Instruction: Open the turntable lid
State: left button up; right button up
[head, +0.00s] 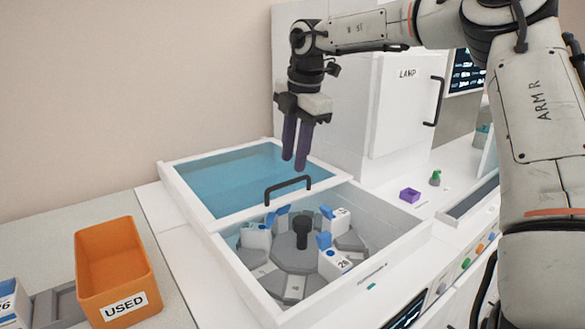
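The turntable lid (240,172) is a white-framed, blue-tinted pane at the back left of the white housing. Its black handle (288,187) stands on the bar at the pane's near edge. The turntable (292,256), grey with a dark central knob, shows in the well in front of the pane, and the well looks uncovered. My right gripper (294,163) points down with two purple fingers, a narrow gap between them. It is open and empty, with its tips just above and behind the handle in the picture, apart from it. My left gripper is not in view.
Several white, blue-capped holders (332,264) sit on the turntable. An orange USED bin (112,268) stands at the left. A white LAMP cabinet (402,105) rises behind at the right. A purple block (410,195) and a small green item (435,178) lie on the right counter.

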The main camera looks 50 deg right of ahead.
jog(key=r, duration=0.2)
jog(key=s+r, duration=0.1)
jog(key=r, duration=0.2)
jog(key=shift+a+r, duration=0.1)
jog(key=shift+r, duration=0.15)
dwell(0.3)
